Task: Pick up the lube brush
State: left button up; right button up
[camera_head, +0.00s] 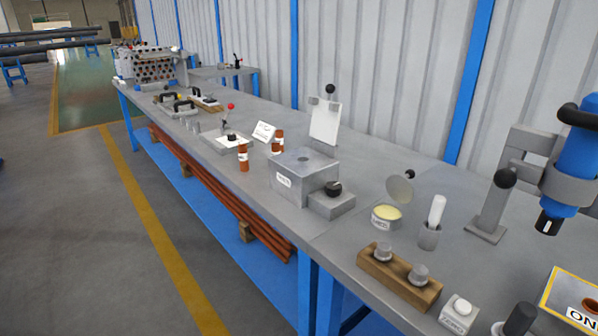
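A white rounded handle (437,209) stands upright in a small grey metal cup (429,237) on the workbench at the right. It looks like the lube brush, but any bristles are hidden inside the cup. Just left of it is an open round tin (386,216) with pale yellow contents and a label, and its disc-shaped lid (400,190) stands up behind it. Neither of my grippers shows in the head view.
The grey workbench (345,240) runs from lower right to far left. A wooden block (397,278) with two metal knobs lies in front of the cup. A black-knobbed lever (494,205) and a blue tool (573,165) stand right. A grey box (304,172) stands left.

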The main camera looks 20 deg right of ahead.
aim_at(439, 203)
jog(key=z, duration=1.3)
